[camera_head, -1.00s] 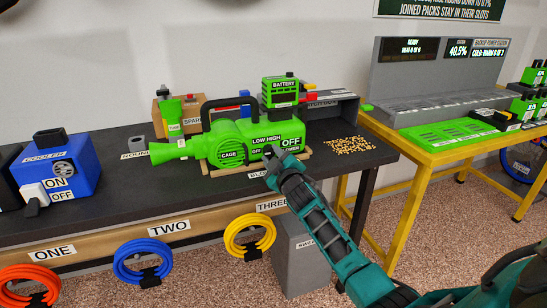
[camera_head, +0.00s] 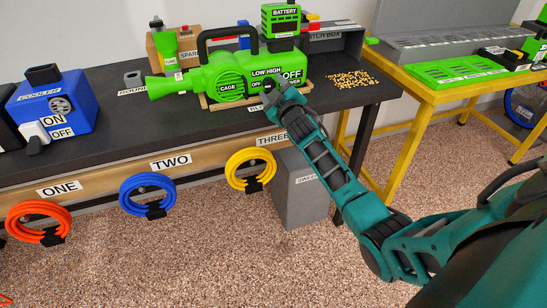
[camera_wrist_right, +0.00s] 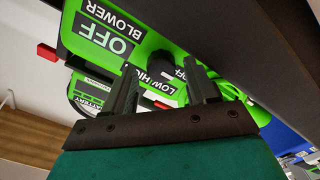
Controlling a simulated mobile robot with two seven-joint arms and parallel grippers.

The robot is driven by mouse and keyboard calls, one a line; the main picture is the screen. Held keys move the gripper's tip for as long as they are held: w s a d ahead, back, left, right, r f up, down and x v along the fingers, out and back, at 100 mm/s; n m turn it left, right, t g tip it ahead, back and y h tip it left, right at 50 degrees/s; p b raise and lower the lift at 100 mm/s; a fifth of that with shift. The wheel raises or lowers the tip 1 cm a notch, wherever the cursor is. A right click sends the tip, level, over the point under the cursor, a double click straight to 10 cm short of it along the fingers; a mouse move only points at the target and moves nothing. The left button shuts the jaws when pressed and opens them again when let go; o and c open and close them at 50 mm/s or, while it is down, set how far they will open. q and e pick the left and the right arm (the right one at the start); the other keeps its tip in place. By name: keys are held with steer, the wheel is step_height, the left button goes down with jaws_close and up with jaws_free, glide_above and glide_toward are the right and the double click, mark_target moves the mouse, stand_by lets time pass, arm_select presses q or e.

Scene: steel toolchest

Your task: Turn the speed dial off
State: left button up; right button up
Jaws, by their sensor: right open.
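The green blower (camera_head: 196,77) lies in a cradle on the dark bench, its nozzle pointing left. Its side carries LOW, HIGH and OFF labels; its large OFF BLOWER label (camera_wrist_right: 106,33) shows upside down in the right wrist view. The speed dial, a dark round knob (camera_wrist_right: 163,66), sits by the LOW, HIGH and OFF labels. My right gripper (camera_head: 271,92) is at the blower's front side and hides the dial in the head view. Its open fingers (camera_wrist_right: 160,82) lie on either side of the dial in the wrist view; contact cannot be told. My left gripper is not in view.
The battery (camera_head: 281,20) stands on top behind the blower. A blue cooler box (camera_head: 52,104) is at the bench's left. A yellow hose coil (camera_head: 232,172) hangs below the bench front, beside a grey bin (camera_head: 303,205). Loose pellets (camera_head: 354,79) lie right of the blower.

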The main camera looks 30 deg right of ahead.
steer(key=m, duration=0.3)
steer(key=m+b, duration=0.1)
steer(key=shift+a+f+m, duration=0.15)
steer(key=shift+f+m, duration=0.1)
steer(key=shift+m, duration=0.05)
steer(key=m+b, duration=0.3)
steer(key=m, duration=0.3)
steer(key=shift+f+b, duration=0.2)
steer(key=shift+b, duration=0.1)
steer(key=shift+s+r+m+b, duration=0.15)
steer(key=shift+m+b, duration=0.2)
steer(key=shift+m, duration=0.45)
steer(key=a+p+v, duration=0.1)
steer(key=p+v, duration=0.3)
steer(key=v, duration=0.9)
steer(key=s+a+f+n+g+y+p, duration=0.4)
steer(key=s+a+f+n+p, duration=0.2)
steer(key=s+a, duration=0.5)
step_height(320, 180, down, 3)
steer(key=shift+a+r+p, duration=0.1)
steer(key=shift+a+p, duration=0.2)
steer(key=shift+a, duration=0.1)
